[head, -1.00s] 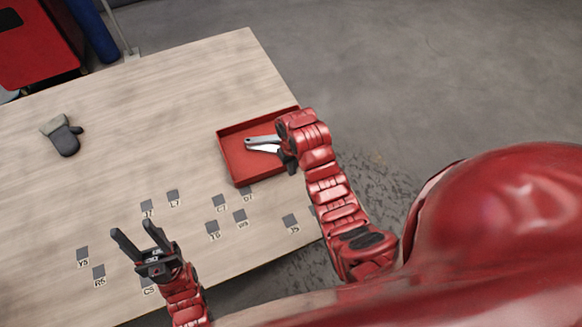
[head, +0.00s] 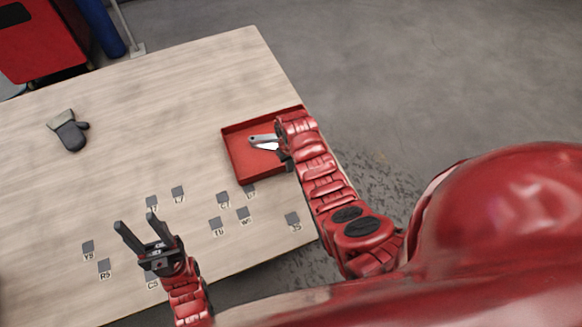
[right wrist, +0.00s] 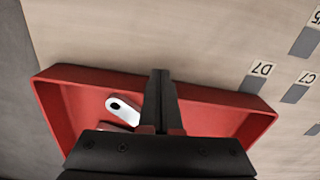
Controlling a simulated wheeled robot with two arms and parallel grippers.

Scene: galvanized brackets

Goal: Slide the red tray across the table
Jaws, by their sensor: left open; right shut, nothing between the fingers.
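The red tray (head: 240,161) lies on the table near its right edge, with metal brackets (head: 263,140) inside. In the right wrist view the tray's rim (right wrist: 60,100) spans the picture, and a bracket with a hole (right wrist: 122,110) shows left of the fingers. My right gripper (right wrist: 161,76) is shut with nothing between its fingers, over the tray; its tips overlap the tray wall in that view. I cannot tell whether they touch it. In the head view the right arm hides the tray's right side. My left gripper (head: 136,222) is open and empty over the table's front part.
The wooden table (head: 180,100) has a wide clear area left of and behind the tray. Several grey labelled squares (head: 178,192) lie towards the front. A red cabinet (head: 40,50) stands beyond the table.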

